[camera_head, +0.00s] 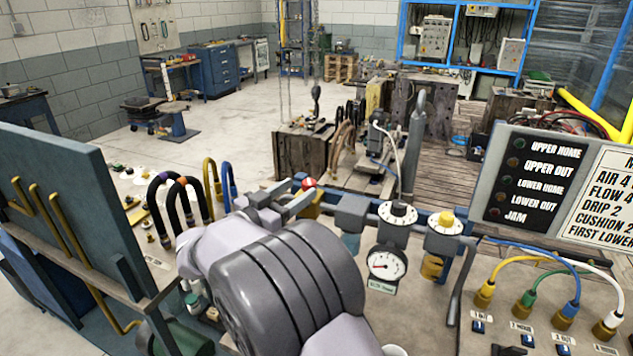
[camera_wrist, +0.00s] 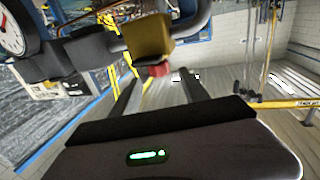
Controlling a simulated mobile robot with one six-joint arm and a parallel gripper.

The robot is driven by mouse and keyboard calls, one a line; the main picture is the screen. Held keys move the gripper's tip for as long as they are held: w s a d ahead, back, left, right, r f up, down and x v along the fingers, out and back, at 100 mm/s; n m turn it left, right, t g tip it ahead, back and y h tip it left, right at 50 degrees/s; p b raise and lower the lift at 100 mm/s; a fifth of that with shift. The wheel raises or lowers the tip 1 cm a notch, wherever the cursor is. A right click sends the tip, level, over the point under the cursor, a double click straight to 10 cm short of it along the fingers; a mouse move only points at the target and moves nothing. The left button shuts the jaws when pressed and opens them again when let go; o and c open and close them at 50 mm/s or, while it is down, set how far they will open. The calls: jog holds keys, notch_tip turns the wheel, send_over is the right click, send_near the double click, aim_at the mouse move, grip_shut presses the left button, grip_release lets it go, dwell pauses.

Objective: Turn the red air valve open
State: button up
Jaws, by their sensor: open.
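The red air valve (camera_head: 309,183) shows as a small red knob at the left end of the pipe run, just beyond my gripper's fingertips in the head view. In the wrist view the red part (camera_wrist: 158,71) sits between the tips of my two fingers, under a brass-coloured block (camera_wrist: 150,38). My gripper (camera_head: 296,199) is open and holds nothing. I cannot tell whether a finger touches the red part. The handle's full shape and its angle are too small to read.
Black and coloured hoses (camera_head: 182,198) arch at left. A panel with indicator lamps (camera_head: 532,181) stands at right, above coloured hose connections.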

jog(key=b+x, duration=0.1)
jog(key=x, duration=0.7)
jog(key=shift+w, duration=0.1)
jog(key=shift+c, duration=0.4)
grip_shut()
